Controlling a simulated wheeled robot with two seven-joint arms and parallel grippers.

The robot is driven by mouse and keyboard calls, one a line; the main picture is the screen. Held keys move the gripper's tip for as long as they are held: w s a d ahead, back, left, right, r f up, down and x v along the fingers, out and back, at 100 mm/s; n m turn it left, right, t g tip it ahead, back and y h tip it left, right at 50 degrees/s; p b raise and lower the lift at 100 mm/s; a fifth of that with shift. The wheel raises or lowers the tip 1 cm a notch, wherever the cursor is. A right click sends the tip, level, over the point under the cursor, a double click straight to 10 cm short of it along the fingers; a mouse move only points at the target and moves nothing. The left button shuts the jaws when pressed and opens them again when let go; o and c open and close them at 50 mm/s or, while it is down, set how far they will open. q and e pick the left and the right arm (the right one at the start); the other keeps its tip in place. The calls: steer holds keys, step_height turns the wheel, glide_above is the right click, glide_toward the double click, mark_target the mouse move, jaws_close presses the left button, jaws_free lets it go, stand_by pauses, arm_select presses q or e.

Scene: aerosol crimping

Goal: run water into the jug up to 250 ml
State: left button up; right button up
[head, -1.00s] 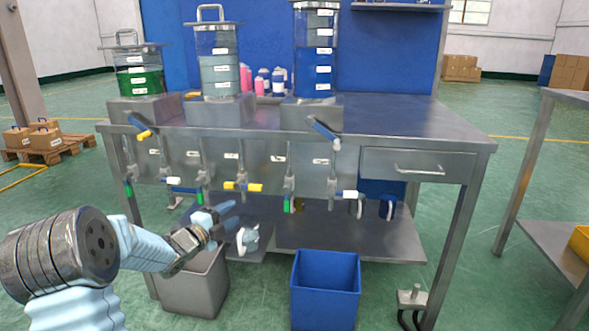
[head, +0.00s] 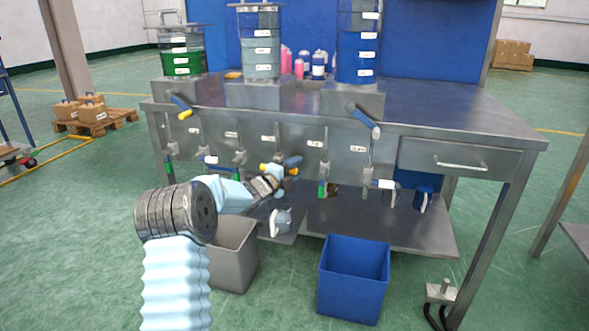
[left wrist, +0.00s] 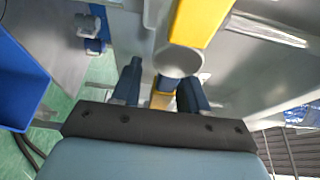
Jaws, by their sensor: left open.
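A small pale jug (head: 283,222) with a white handle stands on the lower shelf, below the yellow-handled tap (head: 292,171). Its marks and the water level inside are too small to read. My left gripper (head: 284,167) is at that tap, partly covering it in the head view. In the left wrist view, my gripper's blue fingers (left wrist: 160,92) are open, with a yellow part of the tap between them. The yellow lever (left wrist: 198,22) extends above them, past a round grey end. I cannot tell whether the fingers touch it. My right gripper is out of view.
Tanks of green, pale and blue liquid stand on the steel bench (head: 440,110). Other taps line its front panel. A grey bin (head: 236,262) and a blue bin (head: 352,280) stand on the floor in front. A blue mug (head: 423,200) is at the right.

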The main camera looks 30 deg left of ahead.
arm_select(q)
steer(key=shift+c, duration=0.4)
jaws_close()
steer(key=f+m+b, duration=0.2)
steer(key=b, duration=0.1)
steer(key=shift+g, duration=0.4)
steer(key=shift+a+f+m+b, duration=0.1)
steer(key=shift+f+m+b, duration=0.1)
steer(key=shift+m+b, duration=0.35)
steer(key=shift+a+f+m+g+y, duration=0.2)
steer(key=shift+m+g+y, duration=0.2)
steer(key=shift+m+g, duration=0.15)
steer(key=shift+o, duration=0.4)
jaws_free()
steer(key=shift+r, duration=0.1)
steer(key=shift+s, duration=0.1)
